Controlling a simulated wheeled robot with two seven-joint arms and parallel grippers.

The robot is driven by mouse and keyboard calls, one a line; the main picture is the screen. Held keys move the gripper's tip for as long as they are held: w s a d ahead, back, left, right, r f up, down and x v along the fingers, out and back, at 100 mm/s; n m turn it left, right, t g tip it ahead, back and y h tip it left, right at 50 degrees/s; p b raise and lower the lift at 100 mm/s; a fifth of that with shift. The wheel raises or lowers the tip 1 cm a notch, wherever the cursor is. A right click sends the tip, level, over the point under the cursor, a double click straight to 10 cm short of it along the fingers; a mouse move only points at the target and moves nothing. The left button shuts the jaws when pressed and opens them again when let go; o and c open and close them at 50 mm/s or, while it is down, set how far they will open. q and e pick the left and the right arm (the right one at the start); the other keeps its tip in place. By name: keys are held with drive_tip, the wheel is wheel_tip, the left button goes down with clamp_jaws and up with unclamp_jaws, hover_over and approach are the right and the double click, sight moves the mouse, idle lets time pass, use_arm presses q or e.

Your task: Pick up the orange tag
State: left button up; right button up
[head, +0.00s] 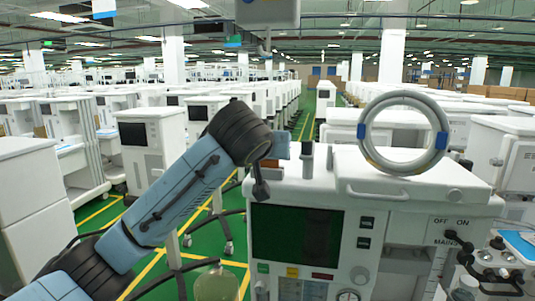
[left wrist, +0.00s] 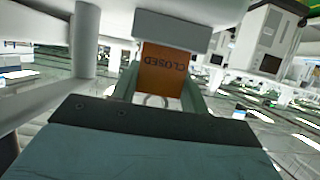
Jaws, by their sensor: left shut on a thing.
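The orange tag (left wrist: 163,75) bears the word CLOSED, which reads upside down in the left wrist view. It sits between the two fingers of my left gripper (left wrist: 158,92), which is shut on it. In the head view the tag (head: 281,146) is a small orange patch beside the top left edge of the white anaesthesia cart (head: 440,181). My left arm reaches it from the left, and its wrist hides much of the gripper. My right gripper is out of view.
A grey-white ring (head: 403,96) with blue bands stands on the cart's top, right of a grey post (head: 307,160). A dark screen (head: 285,232) is on its front. Many white carts fill the hall. A green aisle (head: 322,100) runs back between them.

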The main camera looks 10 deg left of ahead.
use_arm(q)
drive_tip(key=shift+r, duration=0.6)
wheel_tip(320, 180, up, 3)
drive_tip(key=shift+d+f+b, duration=0.1)
drive_tip(key=shift+f+b, duration=0.1)
drive_tip(key=shift+b, duration=0.45)
drive_tip(key=s, duration=1.8)
drive_tip(key=shift+f+p, duration=0.15)
drive_tip(key=shift+p, duration=0.25)
